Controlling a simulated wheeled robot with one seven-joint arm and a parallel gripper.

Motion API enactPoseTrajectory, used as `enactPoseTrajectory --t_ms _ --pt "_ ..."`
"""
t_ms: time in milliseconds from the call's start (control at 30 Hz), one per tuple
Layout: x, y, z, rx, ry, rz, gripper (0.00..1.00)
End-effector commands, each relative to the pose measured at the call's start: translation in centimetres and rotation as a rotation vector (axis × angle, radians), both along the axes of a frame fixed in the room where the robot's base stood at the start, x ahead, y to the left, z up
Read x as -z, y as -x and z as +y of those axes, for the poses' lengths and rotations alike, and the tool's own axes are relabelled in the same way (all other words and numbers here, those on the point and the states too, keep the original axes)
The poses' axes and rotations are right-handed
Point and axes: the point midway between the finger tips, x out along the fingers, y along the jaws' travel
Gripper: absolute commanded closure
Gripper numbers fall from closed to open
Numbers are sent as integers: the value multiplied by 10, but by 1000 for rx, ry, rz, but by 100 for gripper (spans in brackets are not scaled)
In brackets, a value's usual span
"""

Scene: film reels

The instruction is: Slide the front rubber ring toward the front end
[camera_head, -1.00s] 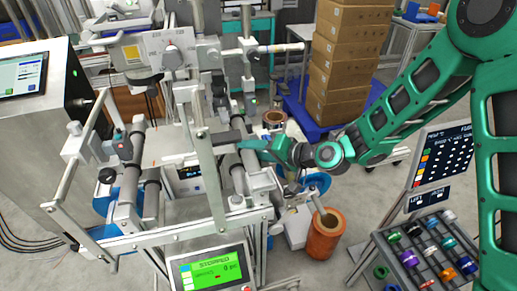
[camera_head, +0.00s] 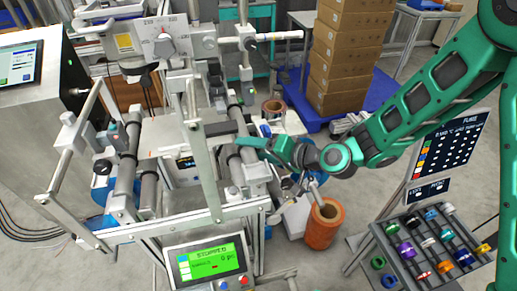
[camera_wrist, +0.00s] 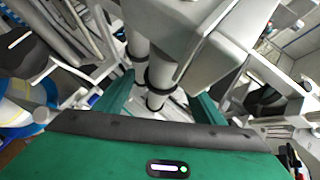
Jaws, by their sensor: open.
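In the wrist view, grey shafts run down between the two green fingers of my gripper (camera_wrist: 160,98). A thin dark ring (camera_wrist: 156,91) goes around one shaft, close to the fingertips. Another dark band (camera_wrist: 138,59) shows higher up on a shaft beside it. I cannot tell which is the front ring. The fingers are apart and nothing looks clamped between them. In the head view my gripper (camera_head: 262,146) is at the right-hand roller (camera_head: 237,168) of the grey machine. The rings there are hidden or too small to make out.
The machine's upright frame bar (camera_head: 203,160) stands just left of my gripper. A control panel with a green screen (camera_head: 209,262) is at the front. An orange roll (camera_head: 323,224) stands to the right. A rack of coloured spools (camera_head: 430,245) is further right. Stacked boxes (camera_head: 345,55) stand behind.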

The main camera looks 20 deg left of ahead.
Motion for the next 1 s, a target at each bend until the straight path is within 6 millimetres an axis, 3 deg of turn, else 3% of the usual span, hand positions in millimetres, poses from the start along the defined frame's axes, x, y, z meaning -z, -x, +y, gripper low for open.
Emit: enactPoseTrajectory --t_ms 167,600,1000 --pt "-5 2 -12 2 0 -1 37" --pt "-34 17 -81 3 1 1 37" --pt "-41 22 -97 0 1 1 37"
